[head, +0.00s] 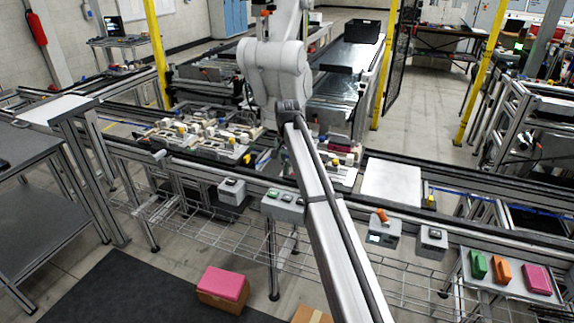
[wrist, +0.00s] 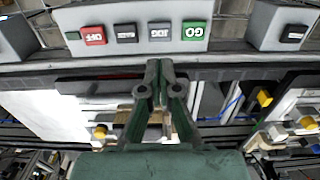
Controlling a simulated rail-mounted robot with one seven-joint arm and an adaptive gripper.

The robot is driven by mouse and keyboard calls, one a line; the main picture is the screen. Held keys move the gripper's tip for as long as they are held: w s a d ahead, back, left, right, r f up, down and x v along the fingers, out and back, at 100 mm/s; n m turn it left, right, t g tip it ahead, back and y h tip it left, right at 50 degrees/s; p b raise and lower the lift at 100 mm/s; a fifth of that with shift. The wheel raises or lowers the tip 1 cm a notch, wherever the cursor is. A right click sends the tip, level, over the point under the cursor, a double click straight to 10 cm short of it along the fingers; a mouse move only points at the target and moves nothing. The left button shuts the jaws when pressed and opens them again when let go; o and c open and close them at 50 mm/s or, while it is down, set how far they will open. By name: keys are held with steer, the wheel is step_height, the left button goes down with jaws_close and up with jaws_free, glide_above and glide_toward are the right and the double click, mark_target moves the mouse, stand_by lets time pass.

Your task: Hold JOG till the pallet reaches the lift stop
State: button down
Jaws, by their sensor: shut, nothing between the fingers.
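The box (head: 285,207) also shows in the head view, where my arm hides the gripper. Pallets with cream fixtures and yellow knobs (head: 195,140) sit on the conveyor. I cannot tell which spot is the lift stop.
A white flat plate (head: 392,182) lies on the line to the right. Grey boxes stand along the front rail, one with an orange knob (head: 381,215). A wire shelf (head: 190,218) hangs below. A pink-topped carton (head: 223,285) is on the floor.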

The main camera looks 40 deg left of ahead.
mark_target(287, 197)
step_height(287, 197, down, 10)
steer(key=p, duration=0.3)
steer(key=shift+f, duration=0.2)
steer(key=shift+f, duration=0.1)
